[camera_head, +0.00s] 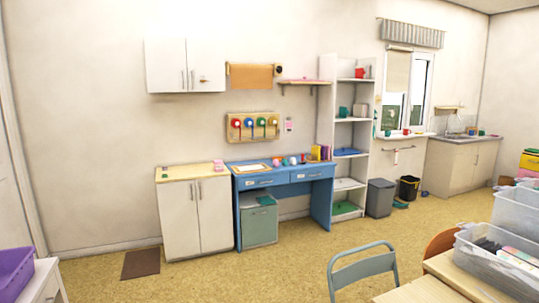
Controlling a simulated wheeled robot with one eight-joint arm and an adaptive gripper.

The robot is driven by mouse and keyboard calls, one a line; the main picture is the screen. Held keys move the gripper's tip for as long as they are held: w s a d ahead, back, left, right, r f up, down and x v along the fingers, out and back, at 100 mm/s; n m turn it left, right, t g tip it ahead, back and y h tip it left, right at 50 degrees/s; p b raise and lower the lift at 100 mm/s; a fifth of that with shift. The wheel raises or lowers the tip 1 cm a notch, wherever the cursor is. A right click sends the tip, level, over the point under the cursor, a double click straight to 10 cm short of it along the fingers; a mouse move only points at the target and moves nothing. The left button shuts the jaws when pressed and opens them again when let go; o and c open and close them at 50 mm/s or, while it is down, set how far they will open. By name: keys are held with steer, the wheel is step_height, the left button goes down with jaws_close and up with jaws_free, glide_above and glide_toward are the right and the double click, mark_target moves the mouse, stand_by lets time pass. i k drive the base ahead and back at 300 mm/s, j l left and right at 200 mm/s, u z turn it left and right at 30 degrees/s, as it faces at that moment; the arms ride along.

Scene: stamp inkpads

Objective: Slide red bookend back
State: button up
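A blue desk (283,178) with drawers stands against the far wall. At the right end of its top is a small upright group of yellow and purple books (325,153). An orange-red upright piece (316,152) stands at the left of these books. It may be the red bookend, but it is too small to be sure. Several small coloured items (291,160) sit left of it on the desk, and a framed sheet lies further left. My gripper is not in view.
A white cabinet (196,217) stands left of the desk and a tall white shelf (345,185) right of it. A grey-green chair (362,264) and wooden tables with clear bins (500,262) fill the right foreground. Open floor (230,280) lies before the desk.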

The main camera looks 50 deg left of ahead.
mark_target(359, 72)
steer(key=u, duration=1.45)
